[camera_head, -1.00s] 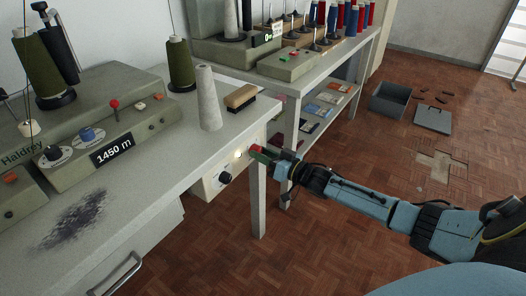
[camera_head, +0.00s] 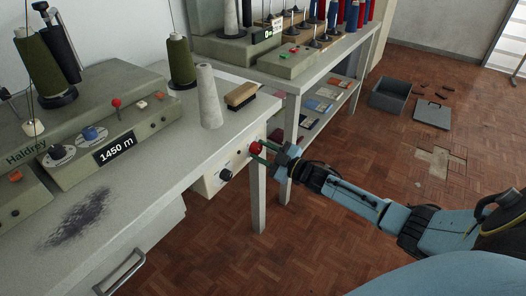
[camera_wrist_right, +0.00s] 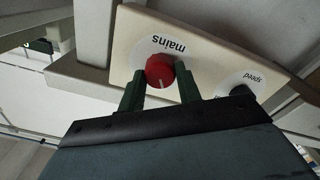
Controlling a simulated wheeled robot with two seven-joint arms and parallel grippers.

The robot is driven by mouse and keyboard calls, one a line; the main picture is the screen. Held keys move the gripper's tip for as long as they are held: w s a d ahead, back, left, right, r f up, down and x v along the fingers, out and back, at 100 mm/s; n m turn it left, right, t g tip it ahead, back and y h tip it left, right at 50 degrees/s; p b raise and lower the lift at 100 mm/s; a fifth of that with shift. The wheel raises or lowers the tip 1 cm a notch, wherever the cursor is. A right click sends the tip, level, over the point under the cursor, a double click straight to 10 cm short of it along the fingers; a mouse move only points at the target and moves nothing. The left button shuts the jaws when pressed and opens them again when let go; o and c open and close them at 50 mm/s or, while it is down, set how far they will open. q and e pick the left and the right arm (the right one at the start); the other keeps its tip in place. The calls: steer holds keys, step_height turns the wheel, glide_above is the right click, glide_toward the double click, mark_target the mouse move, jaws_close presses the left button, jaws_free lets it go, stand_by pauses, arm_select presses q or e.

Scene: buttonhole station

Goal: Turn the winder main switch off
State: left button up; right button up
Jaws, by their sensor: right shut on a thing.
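The winder main switch is a red round knob (camera_wrist_right: 160,70) on a disc labelled "mains", seen in the wrist view. In the head view the red knob (camera_head: 256,147) is on the cream panel (camera_head: 213,184) at the table's front edge. My right gripper (camera_wrist_right: 160,90) has its dark green fingers on either side of the knob, shut on it. It shows in the head view (camera_head: 262,150), reaching in from the right. A pale mark on the knob points toward my wrist. My left gripper is not in view.
A black "speed" knob (camera_wrist_right: 241,91) is beside the mains knob on the same panel. A table leg (camera_head: 258,205) is under the panel. A grey bin (camera_head: 389,97) is on the floor.

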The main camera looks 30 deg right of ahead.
steer(key=shift+n, duration=1.2)
steer(key=o, duration=1)
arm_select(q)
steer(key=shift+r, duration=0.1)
arm_select(e)
steer(key=shift+s, duration=0.15)
steer(key=shift+s+d, duration=0.15)
steer(key=shift+s, duration=0.15)
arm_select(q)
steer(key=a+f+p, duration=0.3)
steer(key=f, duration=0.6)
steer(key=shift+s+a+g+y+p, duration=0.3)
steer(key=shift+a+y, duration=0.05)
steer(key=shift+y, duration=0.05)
arm_select(e)
steer(key=v, duration=1.2)
steer(key=shift+s, duration=0.2)
steer(key=shift+d+f, duration=0.1)
steer(key=shift+d, duration=0.05)
